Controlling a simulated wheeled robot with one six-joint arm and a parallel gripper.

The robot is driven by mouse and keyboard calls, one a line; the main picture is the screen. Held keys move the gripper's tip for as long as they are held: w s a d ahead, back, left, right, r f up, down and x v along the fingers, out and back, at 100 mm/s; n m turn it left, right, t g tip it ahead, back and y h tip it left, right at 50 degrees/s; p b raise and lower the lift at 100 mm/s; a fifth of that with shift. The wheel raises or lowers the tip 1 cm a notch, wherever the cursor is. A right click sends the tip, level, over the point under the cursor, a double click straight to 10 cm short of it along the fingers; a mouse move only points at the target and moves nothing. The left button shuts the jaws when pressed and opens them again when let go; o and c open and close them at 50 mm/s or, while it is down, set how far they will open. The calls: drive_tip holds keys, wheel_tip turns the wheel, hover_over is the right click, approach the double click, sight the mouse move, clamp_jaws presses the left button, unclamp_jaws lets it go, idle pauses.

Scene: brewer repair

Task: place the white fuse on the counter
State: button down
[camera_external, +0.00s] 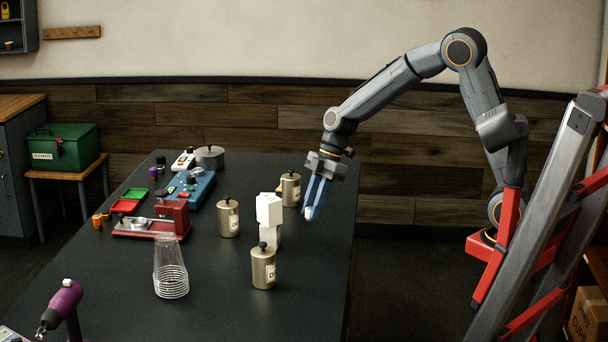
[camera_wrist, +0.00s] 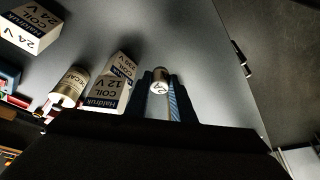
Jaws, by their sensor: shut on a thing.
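My gripper (camera_external: 311,210) hangs from the arm, fingers down, near the right edge of the dark counter (camera_external: 215,300). Its fingers are shut on the white fuse (camera_external: 308,212), a small pale piece at the fingertips. In the wrist view my gripper (camera_wrist: 161,88) shows the fuse (camera_wrist: 159,80) between its two fingers, with a round white end bearing a dark mark and a darker metallic side. The fingers hide part of it. The fuse appears held above the counter, though its exact height is hard to tell.
White coil boxes (camera_external: 269,210) stand left of my gripper, labelled in the wrist view (camera_wrist: 108,92). Metal canisters (camera_external: 263,266) stand around them. Stacked clear cups (camera_external: 170,270), a red device (camera_external: 172,215) and a blue device (camera_external: 190,187) are farther left. The counter's front right is clear.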

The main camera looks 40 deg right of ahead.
sight(310, 208)
drive_tip(key=r, duration=0.5)
drive_tip(key=shift+a, duration=0.35)
drive_tip(key=s+a+b, duration=0.1)
drive_tip(key=s+a, duration=0.2)
drive_tip(key=a, duration=1)
drive_tip(key=s+a+b, duration=0.1)
drive_tip(key=s+a, duration=0.2)
drive_tip(key=a, duration=1.1)
drive_tip(key=s+a+b, duration=0.1)
drive_tip(key=s+a, duration=0.3)
drive_tip(key=a, duration=0.9)
drive_tip(key=shift+n, duration=0.3)
drive_tip(key=f+p, duration=0.1)
drive_tip(key=f, duration=0.4)
drive_tip(key=f+p, duration=0.1)
drive_tip(key=f, duration=0.4)
drive_tip(key=f+p, duration=0.1)
drive_tip(key=f, duration=0.4)
drive_tip(key=shift+w, duration=0.25)
drive_tip(key=shift+f, duration=0.2)
drive_tip(key=c, duration=1.5)
unclamp_jaws()
